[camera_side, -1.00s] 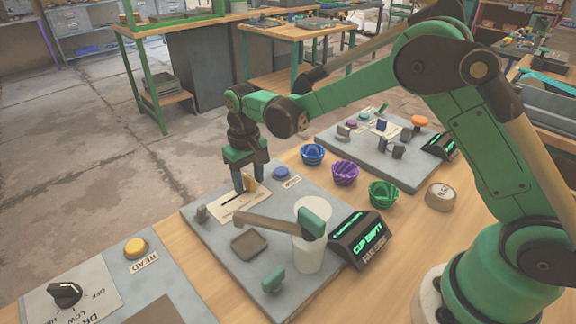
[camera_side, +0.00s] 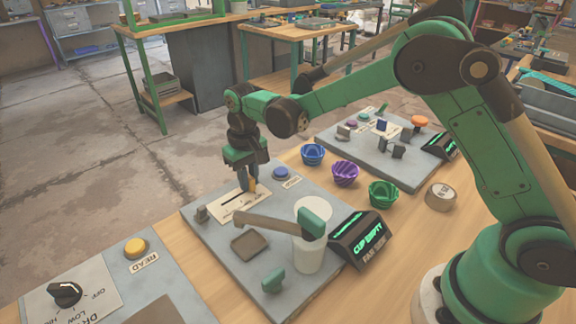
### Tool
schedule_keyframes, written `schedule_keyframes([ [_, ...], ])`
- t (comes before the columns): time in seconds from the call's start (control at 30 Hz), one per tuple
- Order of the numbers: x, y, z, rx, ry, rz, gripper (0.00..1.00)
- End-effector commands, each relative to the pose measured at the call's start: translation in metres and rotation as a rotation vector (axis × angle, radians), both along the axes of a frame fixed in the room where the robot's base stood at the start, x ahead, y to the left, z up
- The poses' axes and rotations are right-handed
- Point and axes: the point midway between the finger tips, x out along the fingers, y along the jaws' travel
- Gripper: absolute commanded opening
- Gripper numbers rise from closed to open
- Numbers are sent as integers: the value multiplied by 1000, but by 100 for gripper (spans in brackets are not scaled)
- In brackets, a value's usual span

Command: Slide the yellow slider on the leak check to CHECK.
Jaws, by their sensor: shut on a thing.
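The leak check (camera_side: 212,240) is a grey plate station on the wooden table, with a white slotted label panel (camera_side: 228,211) near its far edge. The yellow slider (camera_side: 252,186) stands at the right end of the slot, partly hidden by my fingers. My gripper (camera_side: 248,186) points straight down over the panel and is shut on the yellow slider. The lettering on the panel is too small to read.
A lever arm (camera_side: 262,226) with a green end crosses the plate beside a white cup (camera_side: 308,255). A blue button (camera_side: 281,173) and blue, purple and green bowls (camera_side: 345,173) stand to the right.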

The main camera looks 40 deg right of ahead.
Motion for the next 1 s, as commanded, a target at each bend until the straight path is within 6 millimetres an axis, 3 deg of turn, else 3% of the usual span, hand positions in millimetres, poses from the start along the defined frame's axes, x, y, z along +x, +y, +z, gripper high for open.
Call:
schedule_keyframes([
  [0.67, 0, 1, 1, 0, 0, 1, 0],
  [1.0, 0, 35, 1, 0, 0, 1, 0],
])
